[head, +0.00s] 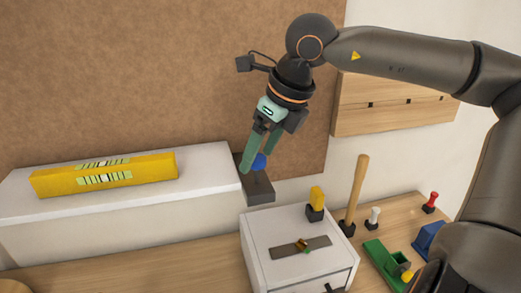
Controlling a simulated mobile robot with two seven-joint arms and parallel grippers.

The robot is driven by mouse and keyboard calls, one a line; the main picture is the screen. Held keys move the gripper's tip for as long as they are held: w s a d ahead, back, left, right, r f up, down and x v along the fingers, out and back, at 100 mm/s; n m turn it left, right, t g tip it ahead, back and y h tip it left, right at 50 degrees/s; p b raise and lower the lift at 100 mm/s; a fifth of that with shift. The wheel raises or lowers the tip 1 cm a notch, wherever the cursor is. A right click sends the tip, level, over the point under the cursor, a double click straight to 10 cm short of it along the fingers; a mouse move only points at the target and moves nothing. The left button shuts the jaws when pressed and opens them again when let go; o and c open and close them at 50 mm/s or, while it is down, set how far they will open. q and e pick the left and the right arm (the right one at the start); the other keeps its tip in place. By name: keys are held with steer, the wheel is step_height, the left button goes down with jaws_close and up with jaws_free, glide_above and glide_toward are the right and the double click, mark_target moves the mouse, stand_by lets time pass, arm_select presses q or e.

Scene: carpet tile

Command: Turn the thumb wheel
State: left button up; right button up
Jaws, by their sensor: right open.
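A blue round piece (259,161), which looks like the thumb wheel, sits on a dark grey block (258,187) at the right end of the white ledge. My right gripper (257,153) points down at it with its green fingers apart. One finger reaches down on the left side of the blue piece, and the other partly covers its upper right. I cannot tell whether the fingers touch it. My left gripper is not in view.
A yellow spirit level (104,175) lies on the white ledge (212,170). A white cabinet (285,262) below carries a dark plate with a brass piece (302,245) and a yellow-handled item (316,197).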

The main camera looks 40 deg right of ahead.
steer(key=shift+c, duration=0.2)
jaws_close()
steer(key=shift+n+y, duration=0.3)
steer(key=shift+n, duration=0.3)
steer(key=shift+o, duration=0.2)
jaws_free()
steer(key=v, duration=1.2)
steer(key=shift+r, duration=0.35)
steer(key=shift+f, duration=0.1)
